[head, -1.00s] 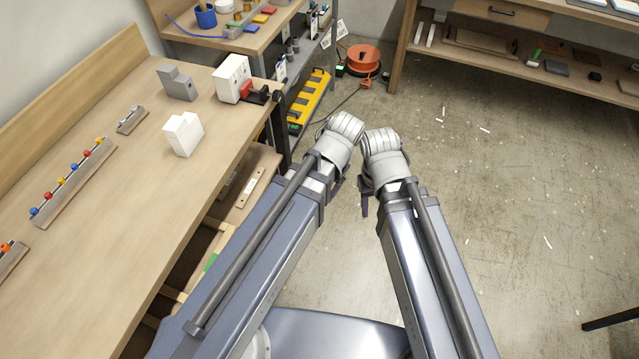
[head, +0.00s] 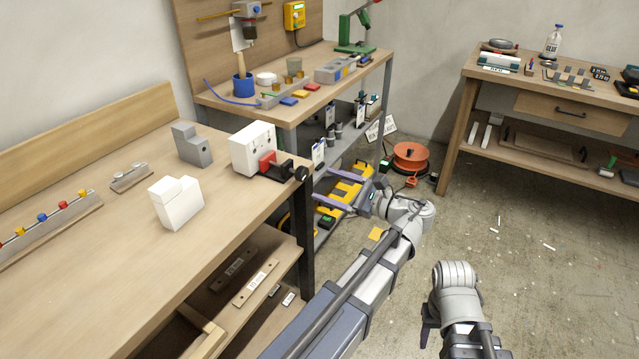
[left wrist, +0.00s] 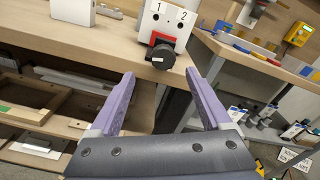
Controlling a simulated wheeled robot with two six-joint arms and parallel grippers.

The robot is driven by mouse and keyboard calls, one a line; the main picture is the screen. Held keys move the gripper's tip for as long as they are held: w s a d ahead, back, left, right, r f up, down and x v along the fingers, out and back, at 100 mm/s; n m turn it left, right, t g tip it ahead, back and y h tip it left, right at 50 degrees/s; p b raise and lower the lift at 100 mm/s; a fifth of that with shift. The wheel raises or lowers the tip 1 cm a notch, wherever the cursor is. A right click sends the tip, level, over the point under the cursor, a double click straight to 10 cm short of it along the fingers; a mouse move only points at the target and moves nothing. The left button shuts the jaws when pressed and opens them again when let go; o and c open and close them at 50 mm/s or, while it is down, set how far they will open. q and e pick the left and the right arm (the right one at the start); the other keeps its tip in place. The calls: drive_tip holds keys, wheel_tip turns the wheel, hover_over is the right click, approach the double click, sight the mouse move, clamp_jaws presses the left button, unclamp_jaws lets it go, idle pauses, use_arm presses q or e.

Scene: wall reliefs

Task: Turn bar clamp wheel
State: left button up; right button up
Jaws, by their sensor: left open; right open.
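The bar clamp sits at the right edge of the left workbench, with a red part (head: 267,163) against a white block (head: 252,146). Its black wheel (head: 302,174) faces outward past the bench edge. In the left wrist view the wheel (left wrist: 163,58) shows nearly centred between and beyond the fingertips, under the block's marks 1 and 2. My left gripper (head: 316,182) is open and empty, its purple fingers pointing at the wheel, apart from it. It also shows in the left wrist view (left wrist: 160,74). My right gripper (head: 425,336) is low over the floor, mostly hidden; one dark finger shows.
A white stepped block (head: 177,202) and a grey block (head: 192,146) stand on the bench. Shelves lie below it. The floor at right is mostly clear.

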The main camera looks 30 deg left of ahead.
sight(305, 175)
use_arm(q)
drive_tip(key=shift+w+a+r, duration=0.1)
drive_tip(key=shift+w+a, duration=0.05)
drive_tip(key=shift+a, duration=1.15)
drive_tip(key=shift+w+a+r, duration=0.1)
drive_tip(key=shift+w+a, duration=0.1)
drive_tip(key=shift+a, duration=1.1)
drive_tip(key=shift+w+a, duration=0.15)
drive_tip(key=shift+a, duration=1.15)
clamp_jaws()
